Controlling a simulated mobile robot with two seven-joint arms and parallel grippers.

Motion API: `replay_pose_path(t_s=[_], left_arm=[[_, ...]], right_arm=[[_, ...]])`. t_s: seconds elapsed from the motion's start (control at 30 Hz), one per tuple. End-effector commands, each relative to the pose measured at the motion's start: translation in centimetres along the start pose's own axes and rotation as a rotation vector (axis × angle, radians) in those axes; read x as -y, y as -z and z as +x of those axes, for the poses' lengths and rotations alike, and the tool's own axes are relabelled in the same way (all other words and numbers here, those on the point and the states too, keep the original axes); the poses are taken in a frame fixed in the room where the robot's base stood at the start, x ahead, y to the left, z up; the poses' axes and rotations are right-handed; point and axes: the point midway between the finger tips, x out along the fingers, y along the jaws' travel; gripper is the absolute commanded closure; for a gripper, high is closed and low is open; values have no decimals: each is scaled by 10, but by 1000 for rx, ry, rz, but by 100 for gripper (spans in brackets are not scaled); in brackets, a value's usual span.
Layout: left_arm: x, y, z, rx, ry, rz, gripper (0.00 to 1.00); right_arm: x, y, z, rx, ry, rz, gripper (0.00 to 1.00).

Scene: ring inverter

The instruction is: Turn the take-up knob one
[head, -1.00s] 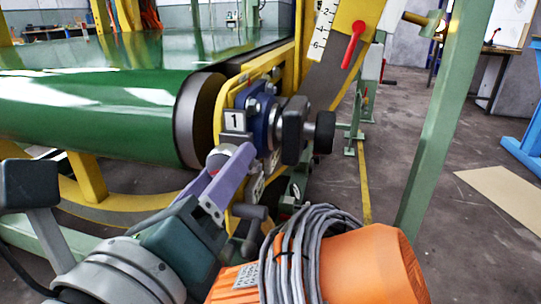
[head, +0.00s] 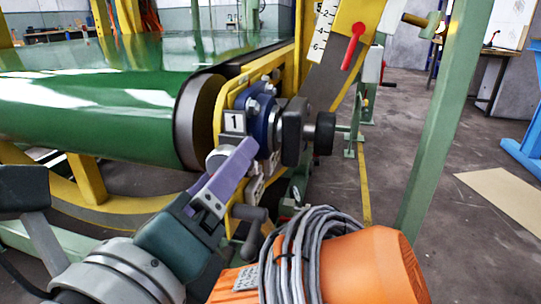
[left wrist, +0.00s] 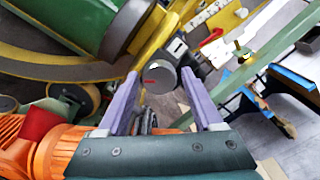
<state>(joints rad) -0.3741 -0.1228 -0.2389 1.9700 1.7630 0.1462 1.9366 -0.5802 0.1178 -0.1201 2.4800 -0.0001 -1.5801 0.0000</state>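The take-up knob (head: 217,154) is a grey round knob below the plate marked 1 (head: 234,121), at the end of the green roller. In the left wrist view the knob (left wrist: 160,79) shows end-on with a short red mark. My left gripper (head: 238,160) has purple fingers that reach up to the knob and partly hide it in the head view. In the left wrist view the fingers are spread apart, one on each side of the knob, with a visible gap to it. I cannot tell how far the tips reach along it. My right gripper is not in view.
An orange motor (head: 365,268) with a coiled grey cable (head: 303,250) stands close to the right of my left arm. A dark crank handle (head: 252,214) sits just below the knob. A green post (head: 432,135) rises at the right, with open floor beyond it.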

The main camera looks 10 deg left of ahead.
Motion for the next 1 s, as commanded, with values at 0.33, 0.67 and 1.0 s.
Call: replay_pose_path(t_s=[0.33, 0.67, 1.0], left_arm=[[0, 0, 0, 0, -1, 1, 18], [-4, 4, -38, -2, -3, -2, 18], [-4, 4, -89, -2, -1, 0, 18]], right_arm=[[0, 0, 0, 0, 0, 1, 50], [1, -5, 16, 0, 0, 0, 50], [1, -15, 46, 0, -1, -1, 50]])
